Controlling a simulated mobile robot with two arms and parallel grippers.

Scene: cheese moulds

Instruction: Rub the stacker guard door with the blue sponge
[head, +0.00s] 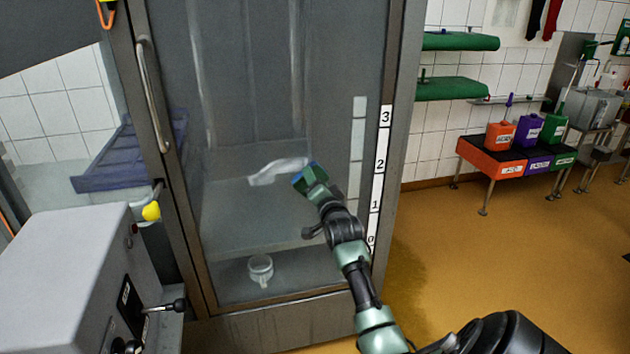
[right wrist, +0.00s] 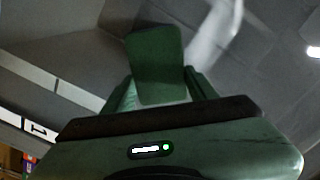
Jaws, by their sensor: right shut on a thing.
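The stacker guard door (head: 270,100) is a tall glazed panel in a grey metal frame, with a long handle (head: 152,95) on its left side. It looks shut. A whitish streak (head: 277,170) shows on the pane, just left of the sponge; a pale streak (right wrist: 215,35) also shows in the right wrist view. My right gripper (head: 322,193) is shut on the sponge (head: 315,174), which has a green face and a blue edge. The sponge (right wrist: 157,60) turns its green face to the right wrist camera. It is at or very near the pane; contact is unclear. My left gripper is out of view.
A grey machine box (head: 70,270) with a lever stands at the lower left, near a yellow knob (head: 151,211). A white cup (head: 260,269) shows behind the pane. Orange, purple and green containers (head: 487,163) stand at the right. The yellow-brown floor (head: 500,260) there is clear.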

